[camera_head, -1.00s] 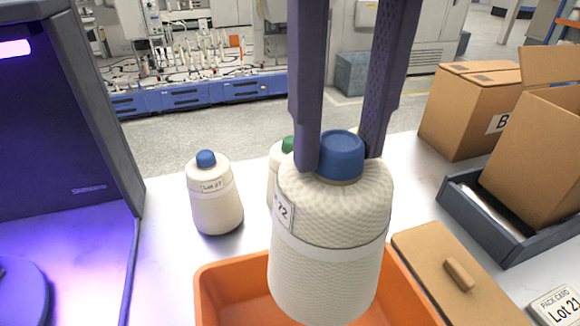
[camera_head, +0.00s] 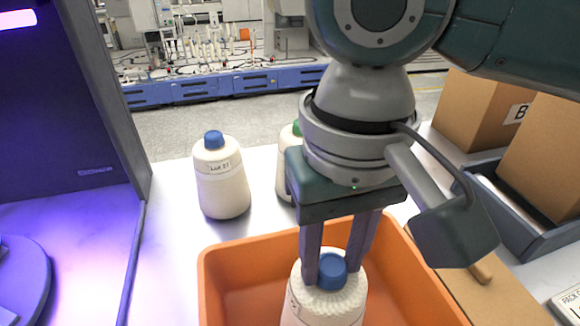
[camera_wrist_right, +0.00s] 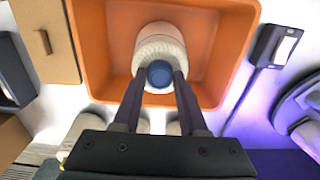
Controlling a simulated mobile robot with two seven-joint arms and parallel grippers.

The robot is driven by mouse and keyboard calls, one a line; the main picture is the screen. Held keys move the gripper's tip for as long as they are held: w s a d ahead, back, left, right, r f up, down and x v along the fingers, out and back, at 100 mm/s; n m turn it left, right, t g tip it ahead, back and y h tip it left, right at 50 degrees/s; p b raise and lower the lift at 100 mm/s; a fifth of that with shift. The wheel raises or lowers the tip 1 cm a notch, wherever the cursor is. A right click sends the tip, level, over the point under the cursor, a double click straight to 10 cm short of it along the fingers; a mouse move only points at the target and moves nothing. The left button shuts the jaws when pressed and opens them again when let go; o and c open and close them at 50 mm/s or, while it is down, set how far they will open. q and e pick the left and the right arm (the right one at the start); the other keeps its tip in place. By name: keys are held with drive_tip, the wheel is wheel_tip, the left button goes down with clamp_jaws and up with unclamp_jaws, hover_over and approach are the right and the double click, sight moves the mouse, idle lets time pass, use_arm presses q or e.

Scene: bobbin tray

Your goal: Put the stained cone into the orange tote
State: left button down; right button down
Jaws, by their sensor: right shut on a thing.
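My right gripper (camera_head: 331,270) is shut on the blue cap of a cream cone (camera_head: 318,306). The cone is upright inside the orange tote (camera_head: 228,262), below its rim level in the head view. In the right wrist view the cone (camera_wrist_right: 160,42) lies within the tote walls (camera_wrist_right: 88,50), nearer the wall on the gripper side. I cannot tell whether its base touches the tote floor. No stain shows on its visible side. My left gripper is not in view.
A blue-capped cone marked Lot 27 (camera_head: 222,185) and a partly hidden green-capped cone (camera_head: 286,178) stand behind the tote. A purple-lit booth (camera_head: 70,120) is at left.

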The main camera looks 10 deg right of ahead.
drive_tip(key=shift+c, duration=2.2)
unclamp_jaws()
drive_tip(key=shift+f, duration=0.1)
wheel_tip(320, 180, up, 12)
drive_tip(key=p, duration=0.1)
drive_tip(key=s+a+f+n+t+y, duration=0.2)
drive_tip(key=s+a+f+y, duration=0.25)
drive_tip(key=f, duration=0.25)
drive_tip(key=s+d+f+h, duration=0.2)
drive_tip(key=s+d+f, duration=0.1)
drive_tip(key=d, duration=0.4)
drive_tip(key=s+d+f+t+h, duration=0.1)
drive_tip(key=s+d+f+h, duration=0.1)
drive_tip(key=s+d, duration=0.3)
drive_tip(key=shift+d+f+t, duration=0.3)
drive_tip(key=shift+d+f, duration=0.2)
drive_tip(key=shift+d, duration=0.35)
